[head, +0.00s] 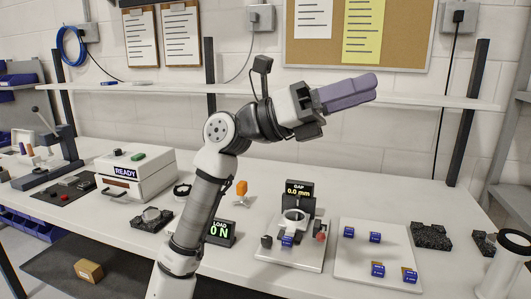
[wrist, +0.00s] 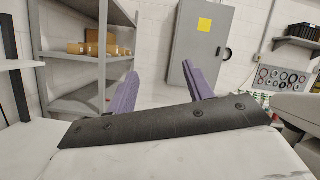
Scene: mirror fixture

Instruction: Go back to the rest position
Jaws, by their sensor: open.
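My gripper (head: 347,92) is raised high over the workbench in the head view, its purple fingers pointing right. In the wrist view my gripper (wrist: 162,88) shows its two fingers spread apart with nothing between them. Below it in the head view stands the fixture (head: 290,251) on a white plate, with a round ring-shaped part and a blue-marked block at its front. A gap display (head: 299,188) behind it reads 0.0 mm. A load display (head: 220,232) to its left reads 0 N.
A white board (head: 376,268) with several blue-labelled blocks lies right of the fixture. A white box (head: 135,173) marked READY and a lever press (head: 50,150) stand on the left. A wall shelf (head: 400,96) runs behind my arm. Shelving and a grey cabinet (wrist: 205,45) show in the wrist view.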

